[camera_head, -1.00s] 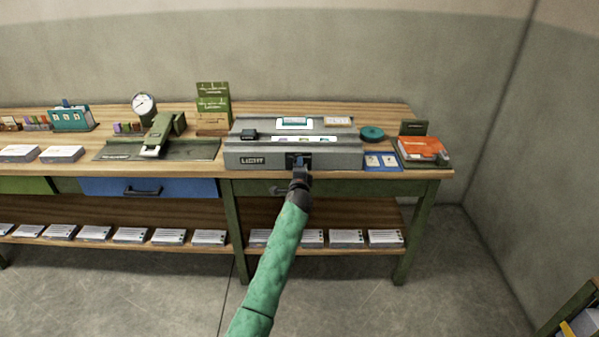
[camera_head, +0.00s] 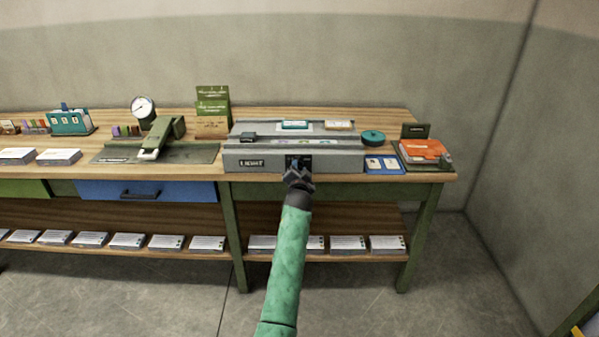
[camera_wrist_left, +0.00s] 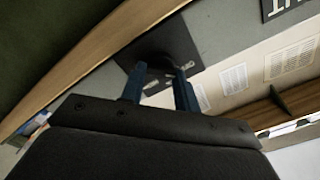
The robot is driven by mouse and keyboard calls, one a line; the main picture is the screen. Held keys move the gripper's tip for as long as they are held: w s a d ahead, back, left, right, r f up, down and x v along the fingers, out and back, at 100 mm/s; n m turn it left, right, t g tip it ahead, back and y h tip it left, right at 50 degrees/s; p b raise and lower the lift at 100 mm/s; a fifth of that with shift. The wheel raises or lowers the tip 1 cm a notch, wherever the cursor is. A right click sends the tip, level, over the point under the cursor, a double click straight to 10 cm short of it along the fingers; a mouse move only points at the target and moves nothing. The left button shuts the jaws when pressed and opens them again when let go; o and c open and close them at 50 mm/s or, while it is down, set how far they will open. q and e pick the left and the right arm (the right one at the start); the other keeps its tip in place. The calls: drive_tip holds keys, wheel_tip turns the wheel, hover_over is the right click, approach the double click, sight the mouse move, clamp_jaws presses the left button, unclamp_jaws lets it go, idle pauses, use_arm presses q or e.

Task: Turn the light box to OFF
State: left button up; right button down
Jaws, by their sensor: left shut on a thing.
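The grey light box (camera_head: 345,160) stands on the right part of the workbench, with a "LIGHT" label (camera_head: 252,163) on its front. A dark switch plate (camera_head: 305,159) is set to the right of that label. My left gripper (camera_head: 298,166) is at this plate, in front of the box, and hides part of it. In the left wrist view, the two blue fingers (camera_wrist_left: 160,88) reach the dark plate (camera_wrist_left: 180,45) and are shut on the switch knob, which is mostly hidden. I cannot read its setting. My right gripper is not in view.
The wooden bench (camera_head: 75,175) also holds a green stapler-like press (camera_head: 165,132), a dial gauge (camera_head: 143,108), a teal round tin (camera_head: 373,138), blue cards (camera_head: 384,164) and an orange stack (camera_head: 424,150). Paper stacks (camera_head: 130,240) lie on the lower shelf.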

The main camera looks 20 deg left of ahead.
use_arm(q)
drive_tip(key=shift+f+n, duration=0.1)
drive_tip(key=shift+n, duration=0.5)
drive_tip(key=o, duration=1)
drive_tip(key=shift+s, duration=0.15)
